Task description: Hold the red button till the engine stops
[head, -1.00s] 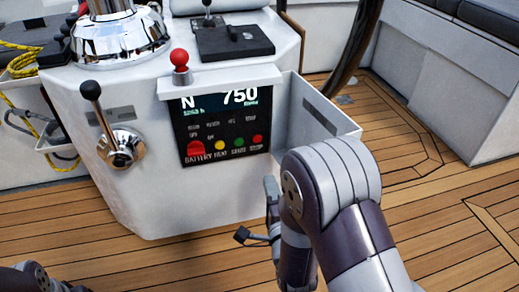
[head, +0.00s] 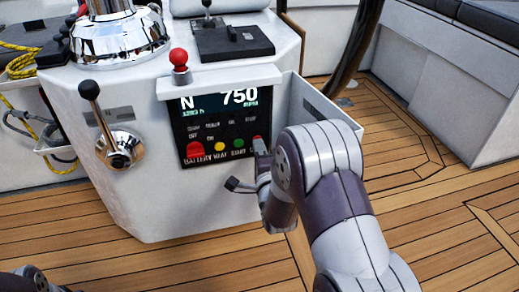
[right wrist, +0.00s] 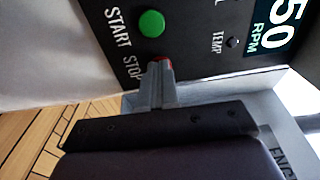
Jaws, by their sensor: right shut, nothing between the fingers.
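The engine panel (head: 215,160) is black, with a screen that reads N and 750. The red stop button (head: 257,138) is at the right end of its button row. In the right wrist view the red button (right wrist: 167,60) shows only in part behind my fingertips, beside the word STOP. My right gripper (head: 261,148) is shut and empty, its tips at the button. In the right wrist view my right gripper (right wrist: 158,66) seems to touch it; whether it is pressed in I cannot tell. My left gripper is out of view.
A green start button (right wrist: 151,23) is beside the red one. A yellow button (head: 220,146) and a red battery switch (head: 195,149) are further left. A white side wall (head: 318,105) stands close right of the panel. A throttle lever (head: 103,125) is on the left.

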